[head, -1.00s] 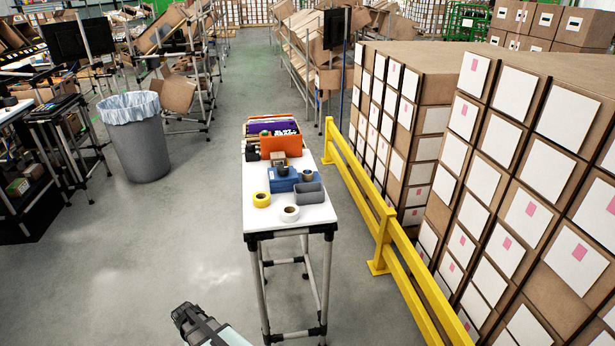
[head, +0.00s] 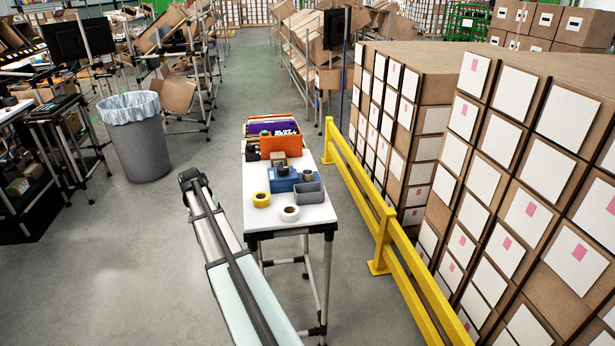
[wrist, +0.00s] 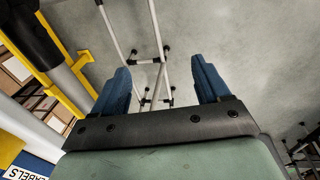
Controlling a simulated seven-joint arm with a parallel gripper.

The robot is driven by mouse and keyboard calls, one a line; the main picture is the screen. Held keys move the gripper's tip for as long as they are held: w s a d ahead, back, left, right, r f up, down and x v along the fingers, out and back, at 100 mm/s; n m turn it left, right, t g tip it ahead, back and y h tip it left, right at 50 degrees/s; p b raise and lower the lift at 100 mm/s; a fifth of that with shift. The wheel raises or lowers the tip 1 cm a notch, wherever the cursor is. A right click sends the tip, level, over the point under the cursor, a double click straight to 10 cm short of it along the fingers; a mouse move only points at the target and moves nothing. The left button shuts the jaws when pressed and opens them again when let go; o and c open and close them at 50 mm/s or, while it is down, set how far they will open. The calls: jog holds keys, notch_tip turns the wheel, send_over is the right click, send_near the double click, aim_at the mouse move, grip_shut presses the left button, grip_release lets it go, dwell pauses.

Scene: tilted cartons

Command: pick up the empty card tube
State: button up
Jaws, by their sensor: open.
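My gripper (wrist: 163,85) is open in the wrist view, with two blue fingers apart and only floor and table legs between them. In the head view my arm reaches up beside the left edge of the white table (head: 319,214). The gripper's fingers cannot be made out there. A small dark-rimmed roll or tube (head: 307,175) stands at the blue box on the table; I cannot tell whether it is the empty card tube. No card tube is recognisable in the wrist view.
The table also holds a yellow tape roll (head: 261,199), a white tape roll (head: 290,213), a grey bin (head: 309,193), a blue box (head: 282,183) and an orange piece (head: 281,146). A yellow rail (head: 384,232) runs along its right.

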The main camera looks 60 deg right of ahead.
jog(key=s+d+r+m+t+h, duration=0.1)
jog(key=s+d+r+m, duration=0.25)
jog(key=d+r, duration=0.6)
jog(key=s+d+r+m+h, duration=0.15)
jog(key=s+d+r, duration=0.25)
jog(key=d+r, duration=0.55)
jog(key=s+d+r+m, duration=0.4)
jog(key=s+d+r, duration=0.1)
jog(key=s+d, duration=0.45)
send_over(307, 171)
jog(key=a, duration=0.2)
jog(key=f, duration=0.8)
jog(key=shift+s+d, duration=0.2)
jog(key=shift+s, duration=0.05)
jog(key=shift+w+x, duration=0.15)
jog(key=shift+x, duration=1.15)
jog(key=shift+w+x, duration=0.15)
jog(key=shift+x, duration=1.15)
jog(key=shift+a+f, duration=0.1)
jog(key=shift+a, duration=0.05)
jog(key=c, duration=1.1)
